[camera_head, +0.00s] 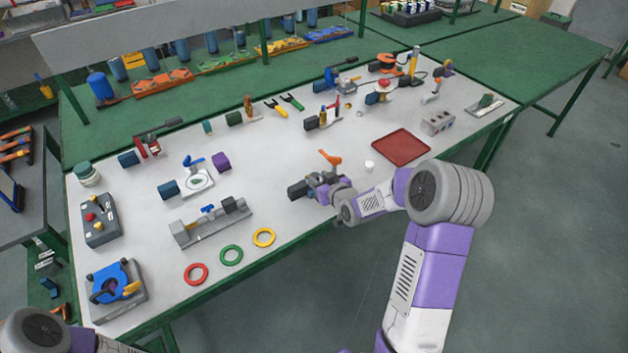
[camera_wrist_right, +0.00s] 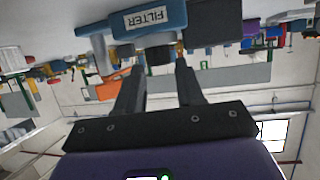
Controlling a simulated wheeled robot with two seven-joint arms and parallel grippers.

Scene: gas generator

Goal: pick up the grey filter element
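In the right wrist view, a blue body labelled FILTER (camera_wrist_right: 150,20) is just beyond my right gripper (camera_wrist_right: 160,78). A dark grey block (camera_wrist_right: 215,22) adjoins it on the right, and a small dark stub (camera_wrist_right: 158,55) points toward the gap between my fingers. The fingers are apart, with nothing clearly between them. In the head view, a dark block (camera_head: 298,190) is on the white table beside my right gripper (camera_head: 318,182), which partly hides the objects there. I cannot tell for certain which part is the grey filter element. My left gripper is out of view.
An orange-handled part (camera_head: 330,157) stands just behind the right gripper. A small white cylinder (camera_head: 369,166) and a red tray (camera_head: 400,146) are to the right. A grey fixture (camera_head: 211,222) and a yellow ring (camera_head: 264,237) are to the left. Several tools fill the table's back.

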